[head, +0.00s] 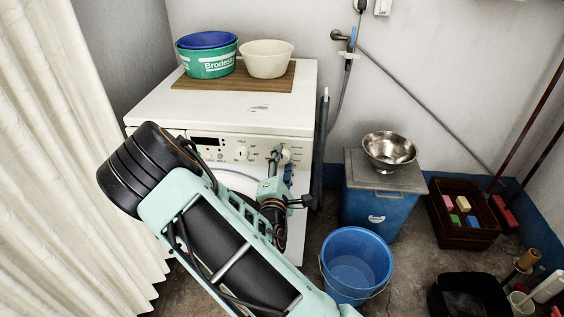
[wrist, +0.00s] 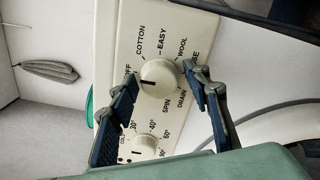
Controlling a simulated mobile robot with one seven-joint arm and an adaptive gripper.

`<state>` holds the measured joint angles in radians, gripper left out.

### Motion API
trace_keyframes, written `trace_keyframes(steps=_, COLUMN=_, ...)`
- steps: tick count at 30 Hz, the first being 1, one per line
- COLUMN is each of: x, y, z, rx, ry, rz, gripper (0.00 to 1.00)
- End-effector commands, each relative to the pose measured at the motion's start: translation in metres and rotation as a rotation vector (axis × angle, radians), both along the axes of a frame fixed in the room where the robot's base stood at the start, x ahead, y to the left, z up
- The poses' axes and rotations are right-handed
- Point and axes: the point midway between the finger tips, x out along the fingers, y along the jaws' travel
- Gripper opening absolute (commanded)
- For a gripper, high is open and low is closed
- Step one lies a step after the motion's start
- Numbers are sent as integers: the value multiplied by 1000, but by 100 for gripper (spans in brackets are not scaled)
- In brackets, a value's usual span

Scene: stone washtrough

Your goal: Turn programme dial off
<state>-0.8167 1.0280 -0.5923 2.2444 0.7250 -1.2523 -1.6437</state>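The programme dial (wrist: 163,78) is a round cream knob on the white washing machine (head: 222,106); it also shows at the panel's right end in the head view (head: 286,156). Its dark mark points left in the wrist view, towards a label reading "FF", partly hidden by a finger. COTTON, EASY, WOOL, DRAIN and SPIN stand around it. My gripper (wrist: 161,76) is open, with one dark fingertip on each side of the dial. The gaps look small; I cannot tell whether either fingertip touches. In the head view my gripper (head: 279,158) reaches the panel from below.
A smaller temperature dial (wrist: 145,147) sits beside the programme dial. A green basin (head: 208,62) and a cream bowl (head: 267,59) stand on a board on top. A grey hose (head: 320,150) hangs at the machine's right. A blue bucket (head: 355,262) stands on the floor.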

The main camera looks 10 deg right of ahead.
Motion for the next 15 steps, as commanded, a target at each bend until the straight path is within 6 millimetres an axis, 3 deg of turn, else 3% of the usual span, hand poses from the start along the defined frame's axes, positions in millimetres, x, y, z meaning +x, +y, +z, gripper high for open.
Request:
trace_keyframes(steps=10, x=-1, y=3, z=0, rx=1, ry=-2, rz=4, gripper=50)
trace_keyframes(steps=15, x=-21, y=10, z=0, rx=2, ry=0, rz=6, gripper=50)
